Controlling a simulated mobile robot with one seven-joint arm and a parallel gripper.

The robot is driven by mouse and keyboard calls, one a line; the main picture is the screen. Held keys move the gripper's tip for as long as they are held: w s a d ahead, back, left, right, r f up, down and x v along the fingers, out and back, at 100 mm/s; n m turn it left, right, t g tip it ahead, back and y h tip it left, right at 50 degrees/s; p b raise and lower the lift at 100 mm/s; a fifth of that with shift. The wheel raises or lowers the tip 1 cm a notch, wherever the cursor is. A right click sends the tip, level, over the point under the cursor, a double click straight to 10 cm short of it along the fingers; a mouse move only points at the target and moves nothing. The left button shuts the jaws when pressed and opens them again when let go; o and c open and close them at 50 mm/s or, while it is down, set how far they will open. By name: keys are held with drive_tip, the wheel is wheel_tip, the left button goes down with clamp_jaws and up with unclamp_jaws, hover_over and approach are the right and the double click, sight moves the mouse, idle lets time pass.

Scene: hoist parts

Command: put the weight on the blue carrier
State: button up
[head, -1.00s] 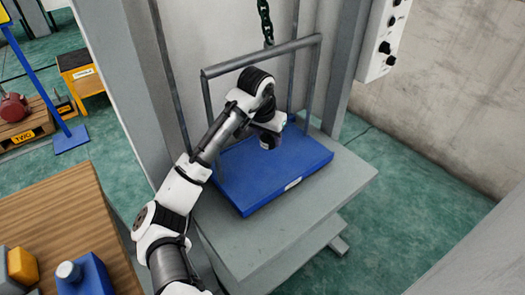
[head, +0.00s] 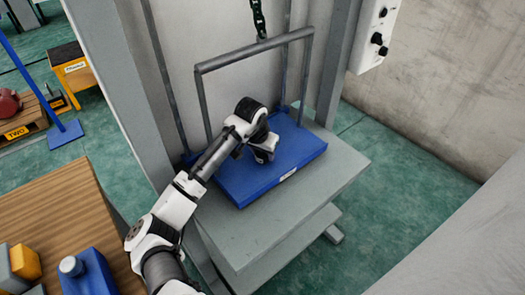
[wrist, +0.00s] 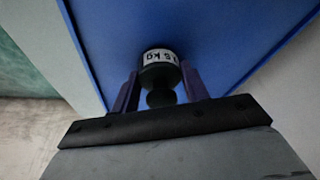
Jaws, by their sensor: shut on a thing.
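The blue carrier (head: 300,150) is a flat blue platform hung in a grey frame, lying on a grey table. It also fills much of the wrist view (wrist: 115,40). The weight (wrist: 160,68) is a small dark cylinder with a knob and a white label reading "KG". My gripper (wrist: 160,92) is shut on it, with one finger on each side. In the head view my gripper (head: 265,157) is over the middle of the carrier, low above its surface. The weight is hidden behind the gripper there. I cannot tell whether the weight touches the carrier.
The carrier's grey frame (head: 255,52) rises behind my gripper and hangs from a chain (head: 258,18). Grey posts stand on both sides. A control box (head: 377,35) is at the upper right.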

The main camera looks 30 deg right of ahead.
drive_tip(key=shift+f, duration=0.1)
drive_tip(key=o, duration=1.3)
drive_tip(key=shift+o, duration=0.2)
drive_tip(key=b+v, duration=0.2)
drive_tip(key=v, duration=1)
